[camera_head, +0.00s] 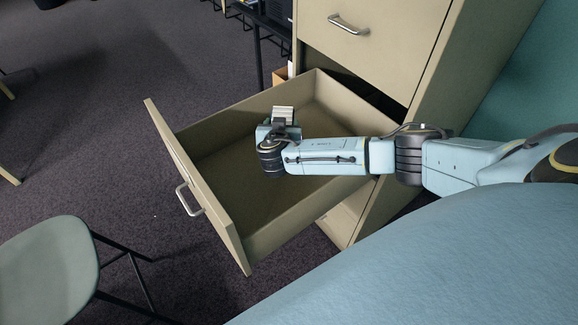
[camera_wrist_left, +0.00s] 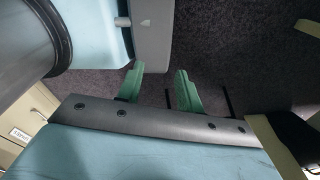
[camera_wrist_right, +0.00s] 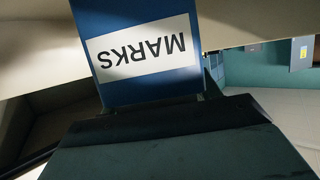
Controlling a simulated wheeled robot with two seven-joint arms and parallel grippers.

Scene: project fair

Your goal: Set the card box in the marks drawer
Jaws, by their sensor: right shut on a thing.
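The card box is blue with a white MARKS label and fills the upper middle of the right wrist view (camera_wrist_right: 145,50), where the label reads upside down. In the head view its pale ribbed top (camera_head: 283,114) shows just beyond my right gripper (camera_head: 279,128), which is shut on it. The gripper and box are over the inside of the open beige marks drawer (camera_head: 215,205). I cannot tell whether the box touches the drawer floor. My left gripper (camera_wrist_left: 160,88) is open and empty above the carpet; it is outside the head view.
The drawer is pulled out of a beige cabinet (camera_head: 375,60) with a closed drawer above. A grey-green chair (camera_head: 45,270) stands at the lower left. A black wire rack (camera_head: 258,45) stands behind the drawer. The drawer's inside looks otherwise empty.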

